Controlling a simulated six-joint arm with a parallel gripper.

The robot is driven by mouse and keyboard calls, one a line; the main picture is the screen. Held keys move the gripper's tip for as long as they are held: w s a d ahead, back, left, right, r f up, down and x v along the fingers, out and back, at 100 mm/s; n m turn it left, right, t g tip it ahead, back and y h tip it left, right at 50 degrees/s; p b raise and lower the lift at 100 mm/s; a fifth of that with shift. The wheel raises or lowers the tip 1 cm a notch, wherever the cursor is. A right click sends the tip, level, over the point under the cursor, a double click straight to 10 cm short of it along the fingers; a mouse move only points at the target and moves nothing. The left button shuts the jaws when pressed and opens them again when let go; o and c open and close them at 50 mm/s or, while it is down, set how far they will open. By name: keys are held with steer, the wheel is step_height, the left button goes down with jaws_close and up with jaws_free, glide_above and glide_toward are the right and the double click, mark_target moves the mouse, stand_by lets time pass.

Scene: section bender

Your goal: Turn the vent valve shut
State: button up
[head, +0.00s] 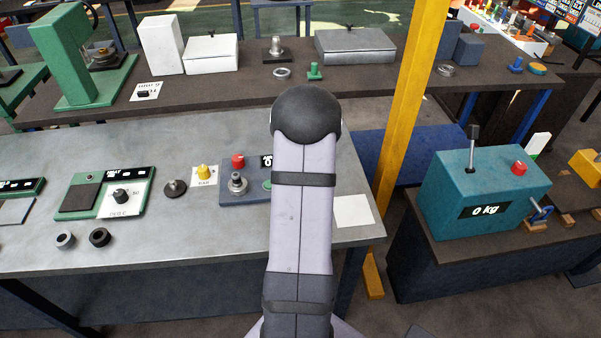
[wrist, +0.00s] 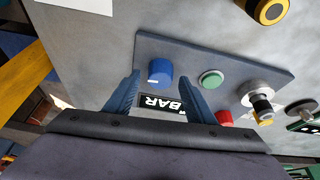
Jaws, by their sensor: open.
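A blue-grey panel (wrist: 225,72) lies on the grey table and carries a round blue knob (wrist: 160,73), which I take to be the vent valve, though I can read no label for it. My gripper (wrist: 160,78) is open, with one finger on each side of the blue knob in the wrist view. I see no clear contact, and depth is hard to judge. The panel's BAR display (wrist: 162,102) is partly hidden by my gripper. In the head view the panel (head: 243,198) shows left of my arm, which hides the blue knob and my gripper.
On the panel are a green button (wrist: 210,78), a red knob (wrist: 224,118) and a metal knob (wrist: 257,93). A black-and-yellow round part (wrist: 268,11) lies near the panel. A yellow post (head: 407,100) stands right of my arm. A yellow knob (head: 203,172) sits left of the panel.

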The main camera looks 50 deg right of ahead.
steer(key=shift+c, duration=0.4)
steer(key=c, duration=1)
